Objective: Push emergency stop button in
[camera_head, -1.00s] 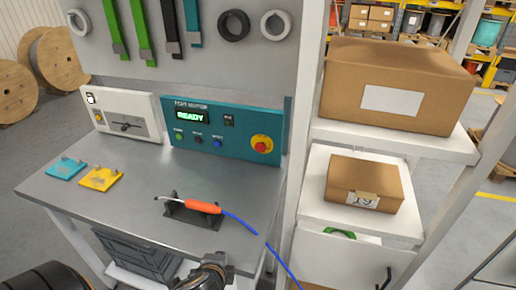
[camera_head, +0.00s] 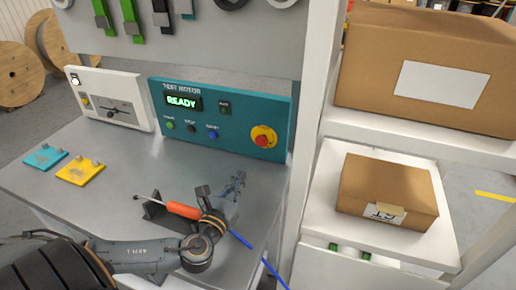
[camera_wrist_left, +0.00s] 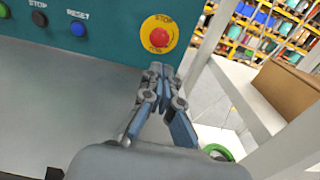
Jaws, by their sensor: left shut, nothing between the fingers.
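The red emergency stop button (camera_head: 264,137) sits on a yellow plate at the right end of the teal test motor panel (camera_head: 230,140). In the left wrist view the red button (camera_wrist_left: 159,38) is just beyond the fingertips, with "STOP" lettering on its yellow surround. My left gripper (camera_head: 238,180) is over the bench, in front of and below the button; in the wrist view its fingers (camera_wrist_left: 158,72) are shut and empty, pointing at the button. A gap seems to remain, but its size is hard to judge. My right gripper is not in view.
A white shelf post (camera_head: 318,110) stands close on the right. Cardboard boxes (camera_head: 388,190) sit on shelves beyond it. The bench's middle is clear.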

